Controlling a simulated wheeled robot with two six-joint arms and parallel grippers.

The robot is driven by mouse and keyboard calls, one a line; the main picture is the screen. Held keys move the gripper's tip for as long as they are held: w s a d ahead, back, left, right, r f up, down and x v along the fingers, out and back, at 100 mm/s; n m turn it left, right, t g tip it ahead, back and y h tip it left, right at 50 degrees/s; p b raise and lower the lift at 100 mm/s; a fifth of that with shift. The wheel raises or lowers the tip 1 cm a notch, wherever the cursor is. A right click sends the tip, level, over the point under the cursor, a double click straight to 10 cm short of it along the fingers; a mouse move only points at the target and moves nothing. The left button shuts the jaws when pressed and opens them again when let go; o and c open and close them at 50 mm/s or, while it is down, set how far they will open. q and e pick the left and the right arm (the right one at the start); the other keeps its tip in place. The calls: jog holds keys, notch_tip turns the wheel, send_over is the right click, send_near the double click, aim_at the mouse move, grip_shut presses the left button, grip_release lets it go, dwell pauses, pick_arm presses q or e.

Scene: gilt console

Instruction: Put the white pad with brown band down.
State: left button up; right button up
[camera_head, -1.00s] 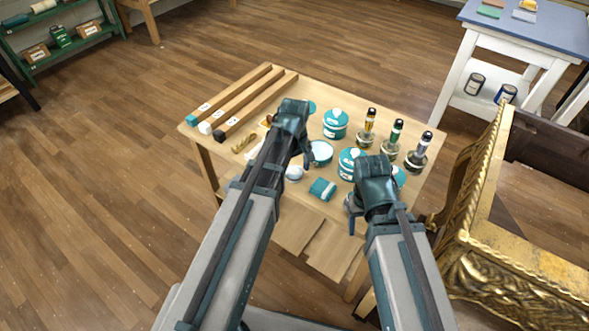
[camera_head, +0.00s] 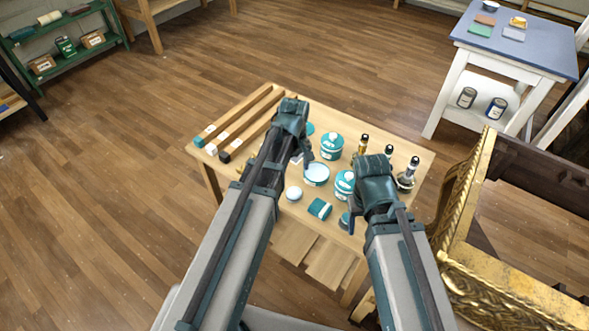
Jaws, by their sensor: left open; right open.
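I cannot surely pick out a white pad with brown band. A small pale pad with an orange-brown patch (camera_head: 518,22) lies on the blue-topped table (camera_head: 549,57) at the upper right, far from both grippers. A white piece (camera_head: 296,159) shows partly behind my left gripper (camera_head: 301,152), too hidden to identify. My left gripper is open over the wooden table (camera_head: 228,193), near the white open tub (camera_head: 317,174). My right gripper (camera_head: 352,217) is open over the table's front right part, near a teal tub (camera_head: 345,184). My arms hide some of the tabletop.
Square wooden bars (camera_head: 247,114) lie at the table's back left. A teal block (camera_head: 319,209) and a white round item (camera_head: 294,193) are between my arms. Several bottles (camera_head: 407,178) stand at the right. The gilt console (camera_head: 458,220) is close on the right. Floor at left is clear.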

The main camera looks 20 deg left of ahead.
pick_arm(q)
jog(key=s+d+m+y, duration=0.1)
jog(key=s+d+m, duration=0.9)
jog(key=s+m, duration=0.3)
jog(key=shift+s+d, duration=0.2)
jog(key=shift+s, duration=0.4)
notch_tip(320, 180, up, 7)
jog(key=p, duration=0.6)
jog(key=shift+f, duration=0.2)
pick_arm(e)
notch_tip(320, 180, up, 6)
jog(key=shift+r, duration=0.2)
